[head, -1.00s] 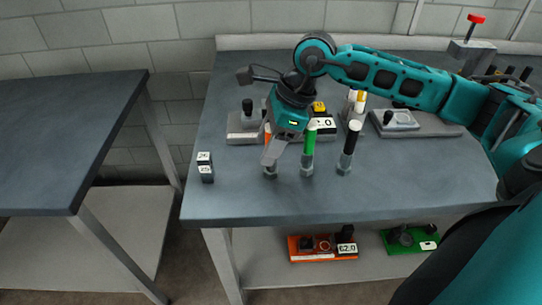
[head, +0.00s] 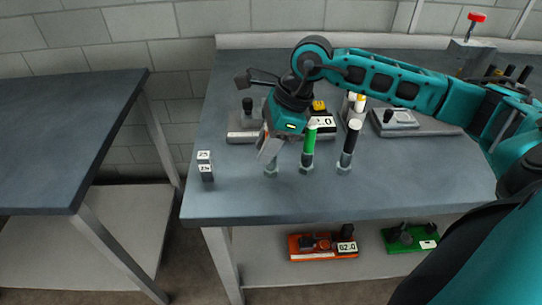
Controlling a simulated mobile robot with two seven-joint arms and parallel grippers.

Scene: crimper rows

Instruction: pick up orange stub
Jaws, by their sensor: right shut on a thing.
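My right gripper (head: 268,148) comes down from the right-hand arm over the leftmost of three grey holders (head: 271,171) near the front of the table. Its fingers are shut on the orange stub, which they and the gripper body hide almost wholly. The fingers are tilted and sit just above the holder. I cannot tell whether the stub's lower end is clear of it. A green stub (head: 309,145) and a black stub with a white top (head: 350,142) stand upright in the other two holders. My left gripper is not in view.
A small dark block with white number labels (head: 206,173) stands at the table's left. Grey fixtures (head: 243,128) are behind the gripper, with another (head: 401,120) farther right. Orange (head: 322,246) and green (head: 407,238) fixtures lie on the lower shelf. The front tabletop is clear.

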